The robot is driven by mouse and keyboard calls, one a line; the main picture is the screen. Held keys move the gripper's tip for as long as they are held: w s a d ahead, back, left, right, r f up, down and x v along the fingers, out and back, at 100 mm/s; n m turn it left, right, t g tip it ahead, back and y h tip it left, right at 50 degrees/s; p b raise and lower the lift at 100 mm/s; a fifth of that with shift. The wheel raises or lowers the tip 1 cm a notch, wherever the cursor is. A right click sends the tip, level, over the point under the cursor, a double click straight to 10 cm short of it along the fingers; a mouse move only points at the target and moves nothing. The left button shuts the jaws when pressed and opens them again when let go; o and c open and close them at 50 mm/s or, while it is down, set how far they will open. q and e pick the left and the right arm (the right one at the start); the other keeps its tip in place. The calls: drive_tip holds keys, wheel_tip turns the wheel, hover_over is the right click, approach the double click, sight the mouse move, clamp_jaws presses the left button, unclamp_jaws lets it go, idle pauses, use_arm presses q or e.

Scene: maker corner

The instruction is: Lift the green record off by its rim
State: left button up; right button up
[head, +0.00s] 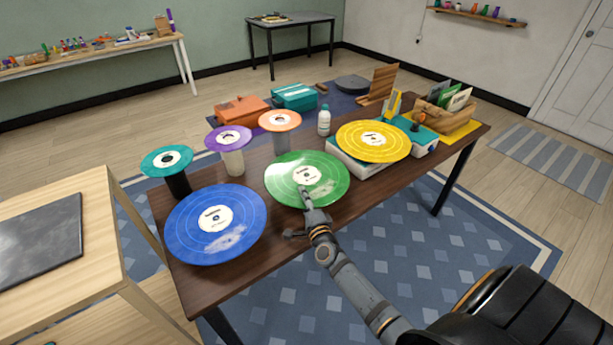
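The green record (322,176), with a white label and pale smudges near its front, lies flat near the middle of the dark brown table. What bears it is hidden beneath it. My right gripper (295,212) is at the record's front rim. Its fingers are spread apart, one showing over the front of the record and the other lower, off the rim to the left. I cannot tell whether either finger touches the record. My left gripper is not in view.
A blue record (197,232) lies left and a yellow record (374,139) lies right on a white record player (347,160). Small teal (152,165), purple (218,144) and orange (279,128) records top posts behind. A white bottle (324,122) stands behind the green record.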

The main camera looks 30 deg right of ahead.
drive_tip(key=shift+s+r, duration=0.1)
drive_tip(key=shift+c, duration=1)
clamp_jaws()
